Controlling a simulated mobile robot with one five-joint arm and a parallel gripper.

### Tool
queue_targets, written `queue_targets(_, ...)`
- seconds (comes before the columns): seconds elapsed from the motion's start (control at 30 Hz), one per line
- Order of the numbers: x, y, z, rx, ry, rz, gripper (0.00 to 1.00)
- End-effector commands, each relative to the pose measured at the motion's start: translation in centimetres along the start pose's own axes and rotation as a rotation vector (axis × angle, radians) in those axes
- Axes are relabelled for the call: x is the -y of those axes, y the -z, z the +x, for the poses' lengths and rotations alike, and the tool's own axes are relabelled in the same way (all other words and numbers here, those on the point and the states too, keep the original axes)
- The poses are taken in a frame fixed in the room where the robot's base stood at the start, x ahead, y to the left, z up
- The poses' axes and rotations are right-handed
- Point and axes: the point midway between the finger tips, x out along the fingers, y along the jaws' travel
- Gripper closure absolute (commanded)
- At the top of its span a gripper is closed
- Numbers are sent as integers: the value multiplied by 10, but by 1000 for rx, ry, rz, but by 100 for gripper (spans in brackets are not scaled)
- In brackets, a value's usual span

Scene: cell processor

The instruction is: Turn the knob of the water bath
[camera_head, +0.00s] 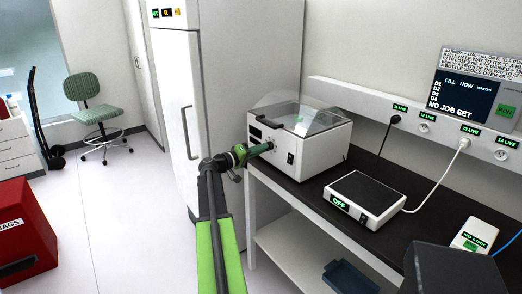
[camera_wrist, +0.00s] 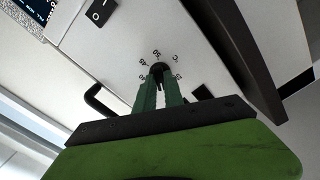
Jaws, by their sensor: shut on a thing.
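The water bath (camera_head: 313,150) is a white box with a clear sloped lid, standing at the left end of the dark bench. Its black knob (camera_wrist: 158,67) sits on the front panel with numbers around it. My gripper (camera_wrist: 160,80) has its two green fingers on either side of the knob and is shut on it. In the head view my gripper (camera_head: 268,147) reaches the front of the bath from the left, and the knob is hidden by the fingers. A black rocker switch (camera_wrist: 100,13) is on the same panel in the wrist view.
A flat device reading OFF (camera_head: 362,198) stands on the bench (camera_head: 385,165) to the right of the bath. A white cabinet (camera_head: 175,90) stands behind at left. A red bin (camera_head: 25,235) is at lower left. The floor between is clear.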

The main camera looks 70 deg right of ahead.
Motion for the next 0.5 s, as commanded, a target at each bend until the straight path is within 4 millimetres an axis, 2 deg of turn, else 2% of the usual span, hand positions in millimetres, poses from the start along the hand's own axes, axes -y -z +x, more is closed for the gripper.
queue_targets(0.5, 0, -3, 0, 7, -1, 439, 100)
